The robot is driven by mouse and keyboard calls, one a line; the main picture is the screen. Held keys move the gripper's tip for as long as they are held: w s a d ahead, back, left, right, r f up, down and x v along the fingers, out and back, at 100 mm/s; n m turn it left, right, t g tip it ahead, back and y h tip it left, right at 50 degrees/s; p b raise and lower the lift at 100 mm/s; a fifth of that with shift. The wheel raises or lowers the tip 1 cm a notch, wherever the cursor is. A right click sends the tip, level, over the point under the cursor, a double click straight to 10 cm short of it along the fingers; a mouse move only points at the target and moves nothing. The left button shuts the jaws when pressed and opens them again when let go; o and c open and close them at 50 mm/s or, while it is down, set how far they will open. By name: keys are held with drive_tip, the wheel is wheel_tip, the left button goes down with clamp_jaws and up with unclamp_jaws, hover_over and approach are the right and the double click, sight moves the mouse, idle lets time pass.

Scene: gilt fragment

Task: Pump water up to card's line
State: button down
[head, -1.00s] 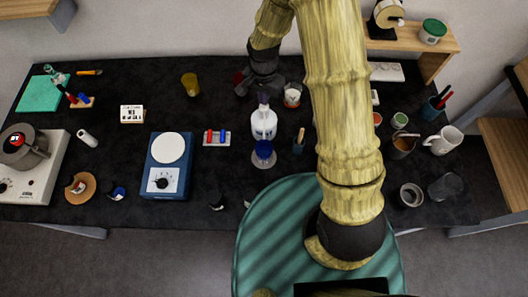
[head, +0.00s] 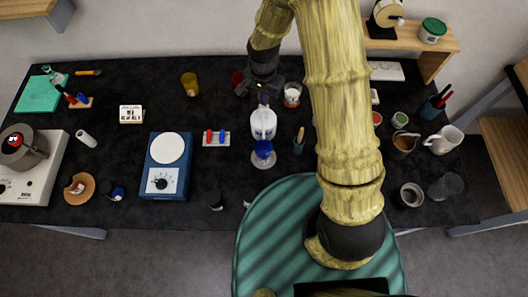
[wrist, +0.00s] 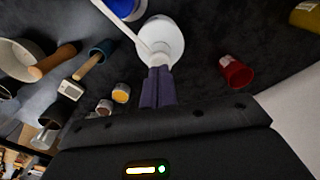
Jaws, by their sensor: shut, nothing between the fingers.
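A white pump bottle (head: 263,124) stands near the middle of the dark table. In the wrist view its pale top (wrist: 162,38) lies just past my fingertips, with a thin white spout (wrist: 120,23) reaching toward a blue item. My gripper (head: 263,99) is shut and empty, its purple fingers (wrist: 155,80) together over the pump top. Whether they touch it I cannot tell. A blue cup-like vessel (head: 263,149) stands in front of the bottle on a pale disc; its water level cannot be read. A small white card (head: 131,114) with dark marks stands at left; its line is unreadable.
A blue scale-like device (head: 164,183) and a white rack (head: 217,138) with red and blue items stand left of the bottle. Mugs and small jars stand at right.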

drive_tip(key=shift+f+b, duration=0.7)
drive_tip(key=shift+f, duration=0.6)
drive_tip(key=shift+r, duration=0.15)
drive_tip(key=shift+r+p, duration=0.95)
drive_tip(key=shift+r, duration=0.45)
drive_tip(key=shift+f, duration=0.2)
